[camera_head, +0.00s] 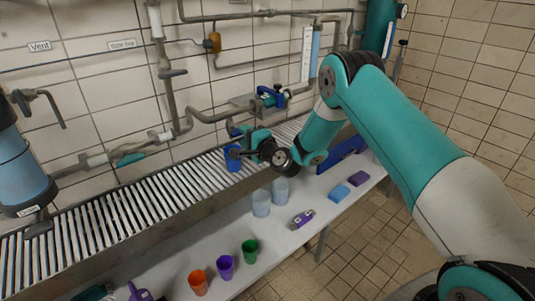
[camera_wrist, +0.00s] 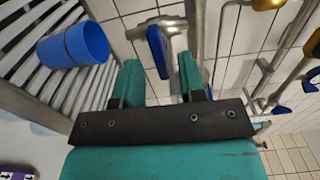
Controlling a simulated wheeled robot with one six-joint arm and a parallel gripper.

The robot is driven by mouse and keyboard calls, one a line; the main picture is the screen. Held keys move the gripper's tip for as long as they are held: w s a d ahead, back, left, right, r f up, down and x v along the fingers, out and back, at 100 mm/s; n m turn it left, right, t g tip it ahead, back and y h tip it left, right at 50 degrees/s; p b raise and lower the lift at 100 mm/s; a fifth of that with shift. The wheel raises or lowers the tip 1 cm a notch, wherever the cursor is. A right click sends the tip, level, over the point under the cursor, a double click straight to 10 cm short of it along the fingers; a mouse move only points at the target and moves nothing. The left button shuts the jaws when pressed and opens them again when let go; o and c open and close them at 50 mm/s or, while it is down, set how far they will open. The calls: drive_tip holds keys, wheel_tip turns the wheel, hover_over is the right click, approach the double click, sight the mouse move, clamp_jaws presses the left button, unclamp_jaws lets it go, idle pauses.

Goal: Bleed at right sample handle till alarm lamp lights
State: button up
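My gripper (camera_head: 250,140) is over the slatted rack by the wall pipes. Its two teal fingers (camera_wrist: 159,82) stand apart, so it is open. In the wrist view a blue handle (camera_wrist: 158,50) on a grey metal fitting (camera_wrist: 170,24) shows in line with the gap between the fingers; I cannot tell whether it is between them or beyond. No finger is visibly closed on it. A blue cup (camera_head: 232,158) is on the rack just below my gripper; it also shows in the wrist view (camera_wrist: 75,45). I cannot make out an alarm lamp.
A blue-handled valve (camera_head: 270,97) sits on the wall behind my gripper. A sight glass (camera_head: 316,52) is farther right. A lower shelf in front holds clear cups (camera_head: 261,204), orange (camera_head: 198,282), purple (camera_head: 225,267) and green (camera_head: 250,250) cups, and sponges (camera_head: 339,193).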

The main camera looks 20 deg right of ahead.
drive_tip(key=b+v, duration=1.1)
drive_tip(key=v, duration=0.2)
drive_tip(key=shift+w, duration=0.1)
